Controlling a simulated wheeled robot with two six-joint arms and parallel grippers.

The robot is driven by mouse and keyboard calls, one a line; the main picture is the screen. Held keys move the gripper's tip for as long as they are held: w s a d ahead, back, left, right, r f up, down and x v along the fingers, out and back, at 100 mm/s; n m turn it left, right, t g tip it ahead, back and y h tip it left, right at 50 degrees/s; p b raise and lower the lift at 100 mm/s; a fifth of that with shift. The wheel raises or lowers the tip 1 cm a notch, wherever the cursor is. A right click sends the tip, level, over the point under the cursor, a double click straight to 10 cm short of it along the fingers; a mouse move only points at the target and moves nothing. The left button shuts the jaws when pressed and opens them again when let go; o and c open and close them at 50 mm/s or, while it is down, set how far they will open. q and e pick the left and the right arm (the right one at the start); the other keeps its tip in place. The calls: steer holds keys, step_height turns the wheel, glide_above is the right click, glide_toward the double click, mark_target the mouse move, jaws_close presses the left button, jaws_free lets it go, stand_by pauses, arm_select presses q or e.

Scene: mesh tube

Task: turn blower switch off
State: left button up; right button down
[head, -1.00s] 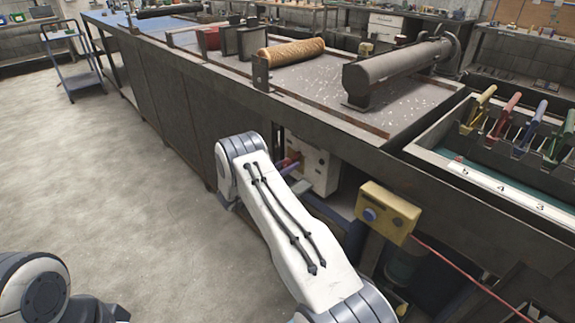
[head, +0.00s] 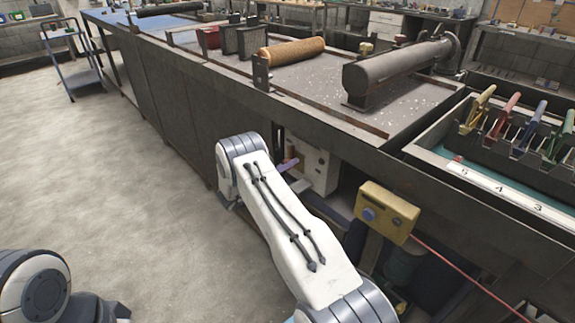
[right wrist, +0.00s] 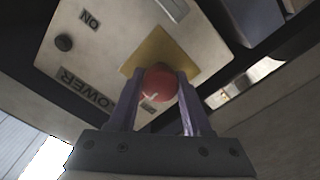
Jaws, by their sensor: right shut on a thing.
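The blower switch is a round red knob (right wrist: 160,84) on a yellow plate (right wrist: 178,52) in the right wrist view. It sits on a pale switch box (right wrist: 95,45), whose "ON" and "BLOWER" lettering appears upside down. The box also shows in the head view (head: 318,168), under the table edge. My right gripper (right wrist: 158,92) is shut on the red knob, one purple finger on each side. In the head view a purple finger shows at the box, and the knob is hidden. Only part of my left arm shows at bottom left; its gripper is out of view.
A long table (head: 225,75) with white specks on its top stands above the box. A dark cylinder (head: 400,65) and a tan roll (head: 293,51) lie on it. A yellow box with a blue button (head: 388,212) hangs right of my arm. Open floor lies left.

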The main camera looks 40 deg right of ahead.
steer(key=shift+f, duration=0.1)
steer(key=shift+c, duration=1.7)
jaws_free()
steer(key=a, duration=1)
steer(key=shift+s+a, duration=0.25)
steer(key=shift+s, duration=0.15)
